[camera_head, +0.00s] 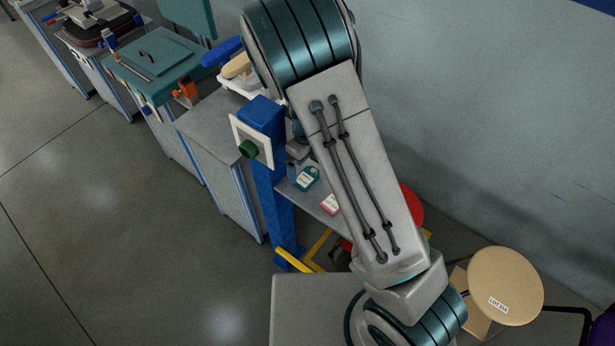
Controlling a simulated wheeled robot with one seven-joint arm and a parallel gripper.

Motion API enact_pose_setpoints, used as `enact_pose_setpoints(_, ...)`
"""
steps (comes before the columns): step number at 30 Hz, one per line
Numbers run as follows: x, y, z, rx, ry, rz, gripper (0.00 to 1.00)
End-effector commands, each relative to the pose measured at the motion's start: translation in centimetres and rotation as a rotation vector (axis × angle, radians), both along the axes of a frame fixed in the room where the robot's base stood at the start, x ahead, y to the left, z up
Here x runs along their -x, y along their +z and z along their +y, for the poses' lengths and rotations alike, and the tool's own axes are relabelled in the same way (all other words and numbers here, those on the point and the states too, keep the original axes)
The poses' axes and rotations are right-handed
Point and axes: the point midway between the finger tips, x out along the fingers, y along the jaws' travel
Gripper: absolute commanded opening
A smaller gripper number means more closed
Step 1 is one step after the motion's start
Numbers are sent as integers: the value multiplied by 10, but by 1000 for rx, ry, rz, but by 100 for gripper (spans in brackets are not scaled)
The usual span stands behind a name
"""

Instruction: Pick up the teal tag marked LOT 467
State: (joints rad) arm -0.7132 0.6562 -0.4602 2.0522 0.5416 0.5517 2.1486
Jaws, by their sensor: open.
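A teal tag (307,178) with a white label lies on a small grey shelf (322,207) beside the blue post. The writing on its label is too small to read. My gripper (298,168) shows in part just above and left of the teal tag, mostly hidden behind my own arm. It looks open, with nothing seen between its fingers. I cannot tell whether it touches the tag.
A pink tag (330,204) lies on the same shelf. A round tan seat (505,286) labelled LOT 214 stands at right. Workbenches (215,122) line the upper left; the left floor is clear.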

Motion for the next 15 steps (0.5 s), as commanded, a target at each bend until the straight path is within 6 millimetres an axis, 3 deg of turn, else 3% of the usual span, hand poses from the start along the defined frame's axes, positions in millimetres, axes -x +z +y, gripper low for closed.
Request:
enact_pose_setpoints(9, 0, -41, -1, 0, -1, 3, 98)
enact_pose_setpoints(15, 0, -56, 0, -1, 1, 1, 98)
